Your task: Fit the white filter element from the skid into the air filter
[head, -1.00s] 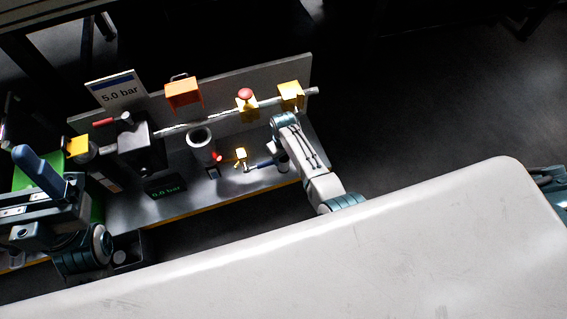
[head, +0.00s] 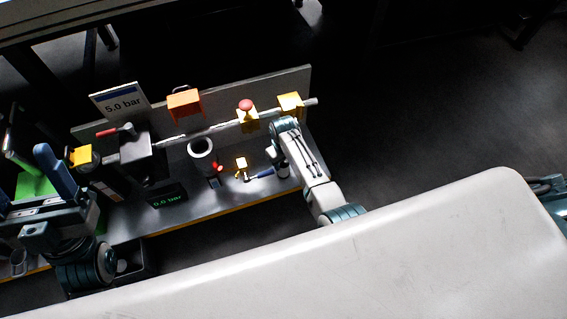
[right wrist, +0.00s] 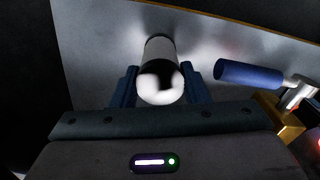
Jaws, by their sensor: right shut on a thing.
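The white filter element (right wrist: 160,75), a short white cylinder with a dark patch, stands between the fingers of my right gripper (right wrist: 158,88) in the right wrist view. These blue fingers are shut on it. In the head view my right gripper (head: 283,165) is low over the right end of the skid (head: 225,193), and the element is mostly hidden. An open-topped cylinder with a pale rim (head: 201,147), seemingly the air filter, stands left of it, apart. My left gripper (head: 32,190) is at the far left, its blue fingers apart.
A brass valve with a blue handle (head: 262,173) lies close left of my right gripper; the handle also shows in the right wrist view (right wrist: 248,74). A pipe with yellow fittings (head: 290,103) runs behind. A dark bin (head: 147,258) stands in front. A display (head: 168,198) reads 0.0 bar.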

